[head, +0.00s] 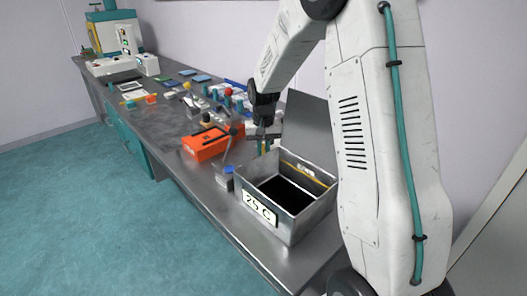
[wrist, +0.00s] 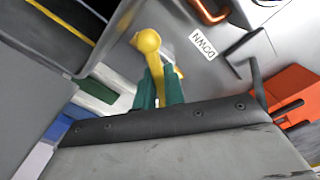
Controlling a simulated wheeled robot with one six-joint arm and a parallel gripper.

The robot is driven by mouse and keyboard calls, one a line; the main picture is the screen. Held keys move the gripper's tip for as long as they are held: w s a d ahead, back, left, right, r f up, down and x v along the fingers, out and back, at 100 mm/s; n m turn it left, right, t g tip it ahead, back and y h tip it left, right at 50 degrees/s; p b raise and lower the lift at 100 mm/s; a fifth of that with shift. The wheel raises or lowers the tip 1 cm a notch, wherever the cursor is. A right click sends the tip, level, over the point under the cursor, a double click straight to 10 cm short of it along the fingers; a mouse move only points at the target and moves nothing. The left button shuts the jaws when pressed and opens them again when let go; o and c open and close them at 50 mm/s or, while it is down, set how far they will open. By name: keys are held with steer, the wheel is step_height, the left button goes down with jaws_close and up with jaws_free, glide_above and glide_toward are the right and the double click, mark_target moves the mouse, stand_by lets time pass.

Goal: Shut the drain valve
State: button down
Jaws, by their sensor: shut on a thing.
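The drain valve shows in the wrist view as a yellow lever (wrist: 147,42) with a rounded end. The lower part of the lever lies between the green fingertips of my gripper (wrist: 159,88), which is shut on it. In the head view my gripper (head: 265,134) hangs at the back left corner of the open metal bath (head: 291,231), marked "25 C". Only a small bit of yellow shows there under the fingers. A white label reading "DOWN" (wrist: 202,44) appears upside down beside the lever in the wrist view. The valve's body is mostly hidden by the fingers.
An orange box (head: 206,144) stands on the steel bench left of the bath. The raised lid (head: 304,123) stands behind the bath. Several small bottles and blocks crowd the bench farther back. A copper-coloured loop (wrist: 211,14) shows near the label. The teal floor (head: 60,200) is clear.

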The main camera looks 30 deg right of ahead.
mark_target(263, 150)
stand_by(0.3)
steer(key=c, duration=1.5)
jaws_free()
steer(key=shift+r, duration=3.95)
